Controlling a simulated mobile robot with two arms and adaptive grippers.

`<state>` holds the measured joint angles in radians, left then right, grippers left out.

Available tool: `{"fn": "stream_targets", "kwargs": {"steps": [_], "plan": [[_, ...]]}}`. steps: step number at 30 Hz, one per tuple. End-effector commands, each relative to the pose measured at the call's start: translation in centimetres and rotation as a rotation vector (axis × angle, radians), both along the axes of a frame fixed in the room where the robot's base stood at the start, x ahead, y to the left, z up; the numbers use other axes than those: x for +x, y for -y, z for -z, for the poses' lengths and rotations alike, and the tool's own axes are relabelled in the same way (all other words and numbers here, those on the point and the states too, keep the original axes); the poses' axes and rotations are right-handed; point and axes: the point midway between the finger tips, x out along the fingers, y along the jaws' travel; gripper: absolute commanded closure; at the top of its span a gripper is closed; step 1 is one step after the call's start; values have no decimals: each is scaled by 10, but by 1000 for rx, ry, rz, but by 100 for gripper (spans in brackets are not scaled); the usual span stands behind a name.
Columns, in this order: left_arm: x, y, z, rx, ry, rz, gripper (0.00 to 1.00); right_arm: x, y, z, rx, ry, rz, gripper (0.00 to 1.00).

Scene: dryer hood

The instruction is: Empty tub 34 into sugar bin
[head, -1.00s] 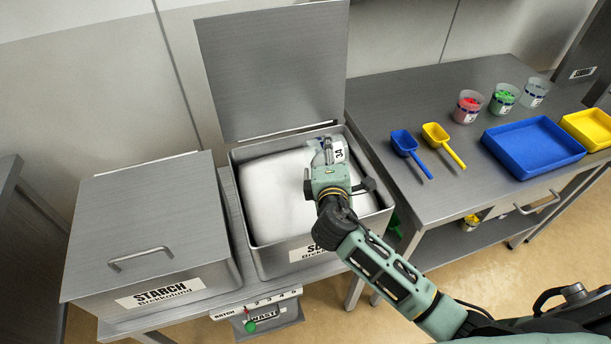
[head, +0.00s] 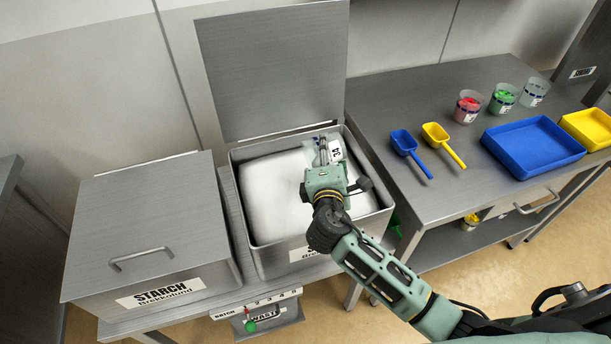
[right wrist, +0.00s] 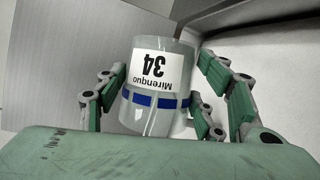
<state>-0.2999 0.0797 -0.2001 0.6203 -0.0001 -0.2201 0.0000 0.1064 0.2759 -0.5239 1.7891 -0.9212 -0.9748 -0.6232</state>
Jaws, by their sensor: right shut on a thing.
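Tub 34 (head: 337,149) is a small clear tub with a white label and a blue band. Gripper and tub are over the back right of the sugar bin (head: 268,262), a steel bin filled with white material. Its front label is partly hidden by my arm. My left gripper is not in view.
The sugar bin's lid (head: 272,75) stands open behind it. A closed starch bin (head: 150,235) is at left. The right table holds blue (head: 408,150) and yellow scoops (head: 438,140), several tubs, a blue tray (head: 533,150) and a yellow tray (head: 590,128).

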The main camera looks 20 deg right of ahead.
Motion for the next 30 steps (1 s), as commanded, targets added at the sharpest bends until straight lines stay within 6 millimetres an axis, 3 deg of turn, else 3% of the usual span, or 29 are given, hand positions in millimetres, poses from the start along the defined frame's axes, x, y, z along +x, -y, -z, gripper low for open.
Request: {"fn": "stream_targets", "kwargs": {"steps": [30], "plan": [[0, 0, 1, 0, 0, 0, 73, 0, -7, -4, -115, 4, -1, 69]]}}
